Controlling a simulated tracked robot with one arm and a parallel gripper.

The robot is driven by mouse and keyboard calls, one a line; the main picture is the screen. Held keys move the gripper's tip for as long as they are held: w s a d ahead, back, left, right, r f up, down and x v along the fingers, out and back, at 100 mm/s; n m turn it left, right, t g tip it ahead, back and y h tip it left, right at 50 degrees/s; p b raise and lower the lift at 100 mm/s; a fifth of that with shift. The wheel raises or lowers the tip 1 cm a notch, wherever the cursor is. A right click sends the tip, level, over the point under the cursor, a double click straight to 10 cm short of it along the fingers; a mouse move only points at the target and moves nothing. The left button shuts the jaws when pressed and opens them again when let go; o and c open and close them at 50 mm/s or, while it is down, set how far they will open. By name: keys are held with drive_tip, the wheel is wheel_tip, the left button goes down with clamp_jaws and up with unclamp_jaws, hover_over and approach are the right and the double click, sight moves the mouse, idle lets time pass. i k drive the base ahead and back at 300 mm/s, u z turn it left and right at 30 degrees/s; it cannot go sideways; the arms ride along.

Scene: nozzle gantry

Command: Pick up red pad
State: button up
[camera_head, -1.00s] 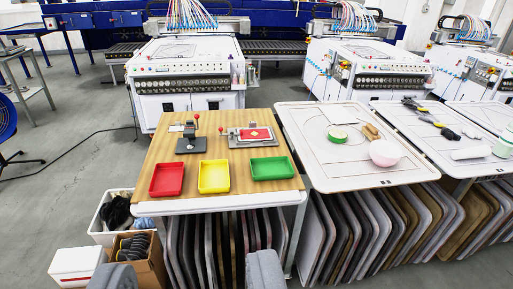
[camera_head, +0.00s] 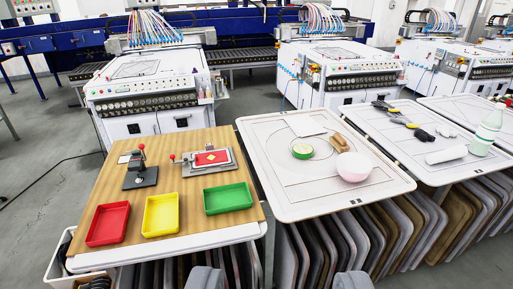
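The red pad (camera_head: 222,156) lies flat in a grey fixture (camera_head: 227,168) on the wooden-topped table (camera_head: 104,186). It has a small pale yellow mark in its middle. A lever with a red knob (camera_head: 172,157) sits at the fixture's left side. My gripper (camera_head: 279,281) shows at the bottom edge as two grey fingertips set wide apart, with nothing between them. It is on the near side of the tables, well short of the pad. Most of the gripper is out of frame.
Red (camera_head: 108,223), yellow (camera_head: 161,214) and green (camera_head: 228,198) trays stand in front of the fixture. A black stand with a red-knobbed lever (camera_head: 140,177) is left of it. A white table (camera_head: 285,205) with a pink bowl (camera_head: 354,167) stands right. White machines (camera_head: 152,90) stand behind.

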sight(209, 158)
drive_tip(key=z, duration=0.4)
drive_tip(key=i, duration=1.45)
drive_tip(key=u, duration=0.5)
drive_tip(key=i, duration=0.6)
drive_tip(key=u, duration=0.45)
